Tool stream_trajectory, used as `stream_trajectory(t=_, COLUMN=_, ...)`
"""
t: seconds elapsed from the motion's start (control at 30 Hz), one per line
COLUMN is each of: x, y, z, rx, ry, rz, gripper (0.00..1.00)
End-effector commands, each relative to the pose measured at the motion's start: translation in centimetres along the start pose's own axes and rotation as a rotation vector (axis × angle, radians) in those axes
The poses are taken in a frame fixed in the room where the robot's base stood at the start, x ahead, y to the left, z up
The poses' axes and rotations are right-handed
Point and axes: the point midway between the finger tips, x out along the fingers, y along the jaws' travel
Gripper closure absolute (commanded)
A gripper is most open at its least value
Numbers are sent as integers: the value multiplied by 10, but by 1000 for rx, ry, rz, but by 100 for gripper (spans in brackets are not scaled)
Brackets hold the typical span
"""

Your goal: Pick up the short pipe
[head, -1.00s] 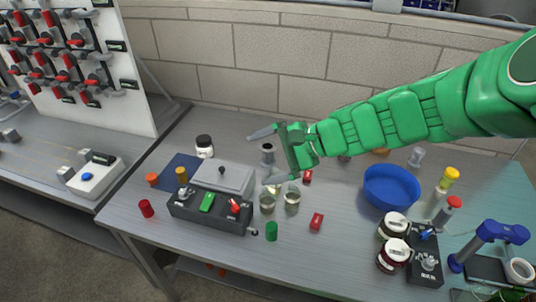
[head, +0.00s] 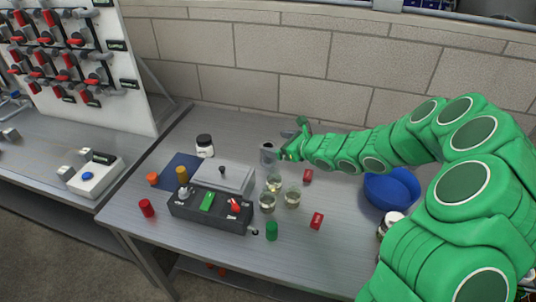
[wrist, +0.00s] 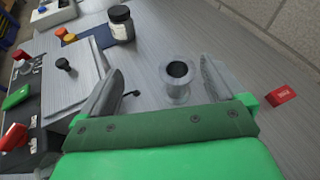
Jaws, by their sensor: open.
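The short pipe (wrist: 176,82) is a grey metal piece with a flanged, dark open end. In the wrist view it stands upright on the table between my two open fingers, with a gap on each side. My gripper (wrist: 162,85) is open and empty. In the head view the gripper (head: 290,140) is low near the back wall, and the pipe (head: 267,154) shows just left of it, partly covered by a finger.
A grey box with a lid (head: 225,176) and a black control box (head: 210,207) stand to the left. A dark jar (head: 205,145) is behind them. Glass beakers (head: 268,202) and red blocks (head: 317,221) are in front. A blue bowl (head: 392,190) is at right.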

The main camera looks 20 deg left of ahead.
Motion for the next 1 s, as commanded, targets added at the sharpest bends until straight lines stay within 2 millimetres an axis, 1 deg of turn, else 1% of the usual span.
stream_trajectory(t=0.03, x=5, y=-3, z=-13, rx=36, ry=14, rz=-12, gripper=3)
stream_trajectory(t=0.1, x=8, y=-8, z=-24, rx=74, ry=28, rz=-28, gripper=3)
stream_trajectory(t=0.2, x=10, y=-12, z=-32, rx=104, ry=38, rz=-42, gripper=3)
stream_trajectory(t=0.37, x=16, y=-14, z=-36, rx=115, ry=42, rz=-47, gripper=3)
stream_trajectory(t=0.53, x=31, y=-16, z=-37, rx=114, ry=42, rz=-48, gripper=3)
stream_trajectory(t=0.77, x=45, y=-17, z=-39, rx=113, ry=41, rz=-46, gripper=3)
stream_trajectory(t=1.0, x=69, y=-21, z=-42, rx=113, ry=42, rz=-46, gripper=3)
